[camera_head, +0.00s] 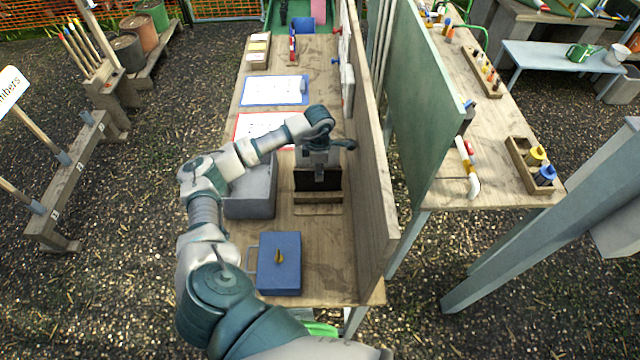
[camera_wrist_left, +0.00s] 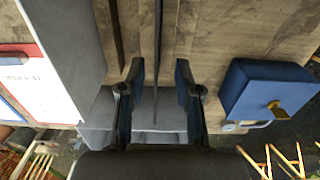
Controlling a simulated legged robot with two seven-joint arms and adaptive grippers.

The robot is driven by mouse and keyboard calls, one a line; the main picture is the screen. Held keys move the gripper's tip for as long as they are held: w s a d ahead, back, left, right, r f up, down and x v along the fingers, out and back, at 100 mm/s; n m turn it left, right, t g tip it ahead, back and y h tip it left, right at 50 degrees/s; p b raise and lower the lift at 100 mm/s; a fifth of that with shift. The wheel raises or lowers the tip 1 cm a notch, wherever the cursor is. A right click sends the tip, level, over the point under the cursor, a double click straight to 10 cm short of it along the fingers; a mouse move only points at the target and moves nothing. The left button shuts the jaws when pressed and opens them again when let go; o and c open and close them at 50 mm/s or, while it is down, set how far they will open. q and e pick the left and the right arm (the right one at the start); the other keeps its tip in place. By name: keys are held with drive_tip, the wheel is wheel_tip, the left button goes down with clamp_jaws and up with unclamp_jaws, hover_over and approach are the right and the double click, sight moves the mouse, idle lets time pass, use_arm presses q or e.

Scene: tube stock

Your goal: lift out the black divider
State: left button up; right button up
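The black divider (camera_head: 327,182) stands upright in a wooden holder (camera_head: 318,209) on the long wooden bench. My left gripper (camera_head: 319,178) is over it in the head view and hides part of it. In the left wrist view my left gripper (camera_wrist_left: 160,85) is open, with a dark finger on each side. A thin upright edge (camera_wrist_left: 158,45), apparently the divider seen edge-on, runs between the fingers with gaps showing on both sides. Whether the lower part touches a finger is hidden. My right gripper is not in view.
A grey box (camera_head: 252,192) stands close left of the holder. A blue box with a brass knob (camera_head: 280,275) sits nearer the front. A tall wooden panel (camera_head: 368,150) closes off the bench's right side. Clipboards with paper (camera_head: 274,91) lie farther back.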

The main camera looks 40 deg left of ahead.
use_arm(q)
drive_tip(key=p, duration=0.1)
hover_over(316, 189)
drive_tip(key=f, duration=0.5)
drive_tip(key=shift+w+a+f, duration=0.2)
drive_tip(key=shift+w, duration=0.15)
drive_tip(key=shift+d, duration=0.3)
drive_tip(key=shift+d+r, duration=0.2)
drive_tip(key=shift+d, duration=0.1)
clamp_jaws()
drive_tip(key=shift+a, duration=0.1)
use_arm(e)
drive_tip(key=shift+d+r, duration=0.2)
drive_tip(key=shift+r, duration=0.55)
use_arm(q)
drive_tip(key=shift+a, duration=0.2)
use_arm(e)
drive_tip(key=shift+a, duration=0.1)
